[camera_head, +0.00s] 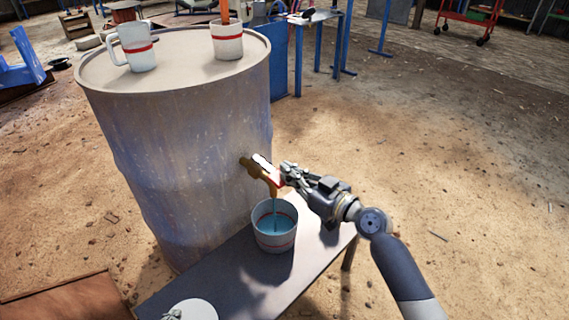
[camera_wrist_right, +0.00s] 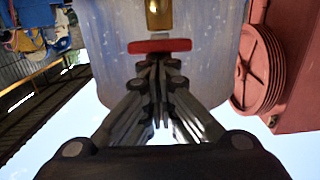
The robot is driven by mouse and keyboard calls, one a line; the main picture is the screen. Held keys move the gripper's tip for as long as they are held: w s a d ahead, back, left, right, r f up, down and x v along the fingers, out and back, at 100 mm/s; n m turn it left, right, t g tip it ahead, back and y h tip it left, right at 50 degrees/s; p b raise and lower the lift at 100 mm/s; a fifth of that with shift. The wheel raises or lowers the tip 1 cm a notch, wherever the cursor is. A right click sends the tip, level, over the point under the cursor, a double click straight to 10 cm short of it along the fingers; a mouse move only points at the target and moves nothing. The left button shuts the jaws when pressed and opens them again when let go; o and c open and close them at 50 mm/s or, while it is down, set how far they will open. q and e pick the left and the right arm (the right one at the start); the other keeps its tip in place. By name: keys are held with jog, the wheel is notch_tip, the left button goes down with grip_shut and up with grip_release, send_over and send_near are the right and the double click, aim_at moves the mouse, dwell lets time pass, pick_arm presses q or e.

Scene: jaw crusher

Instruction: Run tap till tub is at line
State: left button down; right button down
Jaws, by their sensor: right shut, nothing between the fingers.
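A brass tap (camera_head: 258,174) sticks out of the side of a large drum (camera_head: 190,140), and a thin stream falls from its spout. A white tub (camera_head: 274,243) stands upright on the bench under the spout, with bluish water inside. A reddish line shows near its rim; I cannot tell exactly how the water stands against it. My right gripper (camera_head: 286,176) is shut and empty, its fingertips at the tap's red-ended handle. In the right wrist view the fingertips (camera_wrist_right: 158,62) are just beside the red handle end (camera_wrist_right: 160,46); contact is unclear. My left gripper is out of view.
The tub stands on a narrow dark bench (camera_head: 230,268). A white round object (camera_head: 190,311) is at its near end. A red-banded mug (camera_head: 138,47) and a red-banded cup (camera_head: 227,42) with something orange in it stand on the drum. The ground at right is open.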

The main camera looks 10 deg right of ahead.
pick_arm(q)
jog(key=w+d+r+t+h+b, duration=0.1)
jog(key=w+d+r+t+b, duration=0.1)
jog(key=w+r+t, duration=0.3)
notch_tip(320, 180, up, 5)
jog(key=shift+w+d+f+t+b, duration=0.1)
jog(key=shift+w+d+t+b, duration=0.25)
jog(key=shift+b, duration=0.2)
pick_arm(e)
jog(key=shift+s+f+y, duration=0.1)
jog(key=shift+f+y, duration=0.3)
jog(key=shift+f, duration=0.1)
dwell(1.3)
